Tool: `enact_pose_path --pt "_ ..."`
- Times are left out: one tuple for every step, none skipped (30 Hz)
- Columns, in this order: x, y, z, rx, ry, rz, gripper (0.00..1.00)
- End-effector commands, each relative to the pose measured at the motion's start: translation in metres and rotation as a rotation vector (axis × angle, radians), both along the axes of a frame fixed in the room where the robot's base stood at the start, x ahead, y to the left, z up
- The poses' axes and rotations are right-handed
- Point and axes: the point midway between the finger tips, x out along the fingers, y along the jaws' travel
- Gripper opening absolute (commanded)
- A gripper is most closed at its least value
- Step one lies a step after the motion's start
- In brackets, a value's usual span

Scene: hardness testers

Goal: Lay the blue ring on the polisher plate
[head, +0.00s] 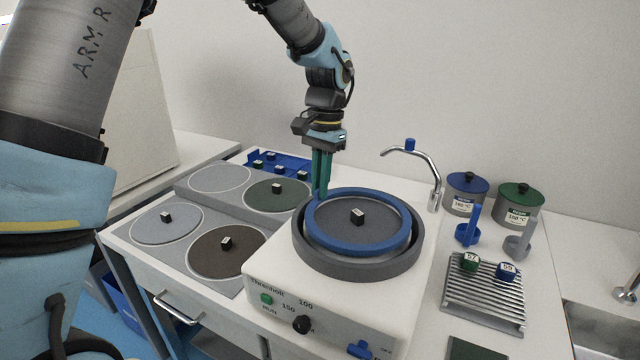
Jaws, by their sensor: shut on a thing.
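The blue ring (360,250) is at the polisher, level-looking, inside the grey outer rim (358,268) and around the edge of the dark polisher plate (382,230). Whether it rests fully on the plate or hovers slightly is hard to tell. My gripper (319,194) points down at the ring's far left side, shut on the ring's edge. A small dark block with a pale top (357,216) sits in the middle of the plate, inside the ring.
A curved metal tap (420,160) stands behind the polisher. Several discs with small blocks lie left, near a blue rack (278,163). At right are two lidded pots (466,194), (517,206), blue and grey holders, and a slatted rack (484,303).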

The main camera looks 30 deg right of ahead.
Motion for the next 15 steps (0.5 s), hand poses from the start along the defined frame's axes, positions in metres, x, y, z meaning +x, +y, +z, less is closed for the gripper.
enact_pose_path --pt "0.0 0.0001 -0.0011 0.0 0.0 0.0 0.0" --pt "0.0 0.0001 -0.0015 0.001 0.0 0.0 0.0" --pt "0.0 0.0001 -0.0023 0.001 0.0 0.0 0.0" --pt "0.0 0.0 -0.0029 0.001 0.0 0.0 0.0" --pt "0.0 0.0001 -0.0035 0.001 0.0 0.0 0.0" --pt "0.0 0.0001 -0.0043 0.001 0.0 0.0 0.0" --pt "0.0 0.0001 -0.0048 0.001 0.0 0.0 0.0" --pt "-0.0001 0.0001 -0.0054 0.001 0.0 0.0 0.0" --pt "-0.0001 0.0001 -0.0062 0.001 0.0 0.0 0.0" --pt "0.0 0.0001 -0.0067 0.001 0.0 0.0 0.0" --pt "0.0001 0.0001 -0.0073 0.001 0.0 0.0 0.0" --pt "0.0001 0.0001 -0.0081 0.001 0.0 0.0 0.0" --pt "0.0 0.0002 -0.0086 0.001 0.0 0.0 0.0" --pt "0.0 0.0001 -0.0092 0.001 0.0 0.0 0.0" --pt "0.0 0.0001 -0.0099 0.001 0.0 0.0 0.0"
